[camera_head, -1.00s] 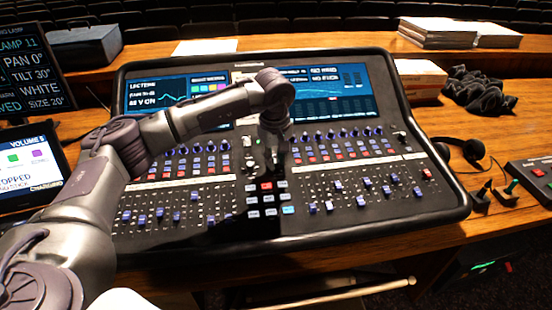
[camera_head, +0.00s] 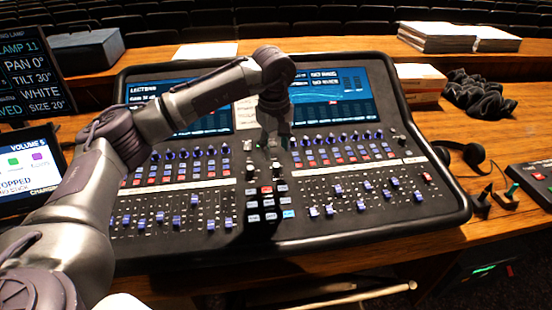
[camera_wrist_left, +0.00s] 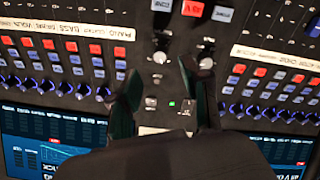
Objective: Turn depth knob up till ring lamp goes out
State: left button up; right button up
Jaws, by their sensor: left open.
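The mixing desk (camera_head: 350,222) fills the middle of the head view. My left gripper (camera_head: 273,140) hangs over its centre strip, just below the screens. In the left wrist view the two dark fingers of my left gripper (camera_wrist_left: 160,72) are apart with nothing between them but the panel below. A pale knob (camera_wrist_left: 160,57) shows between the fingertips and another pale knob (camera_wrist_left: 206,63) lies just right of them. I cannot read which is the depth knob. A small green light (camera_wrist_left: 172,103) glows between the fingers; I cannot tell whether it is the ring lamp. My right gripper is out of view.
Rows of blue knobs and several faders flank the centre strip. The desk's screens (camera_head: 335,97) stand behind the gripper. A side monitor (camera_head: 30,168) is at the left.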

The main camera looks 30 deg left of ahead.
pick_arm(q)
notch_tip(320, 180, up, 6)
jog(key=shift+s+d, duration=0.15)
jog(key=shift+s, duration=0.25)
dwell(0.3)
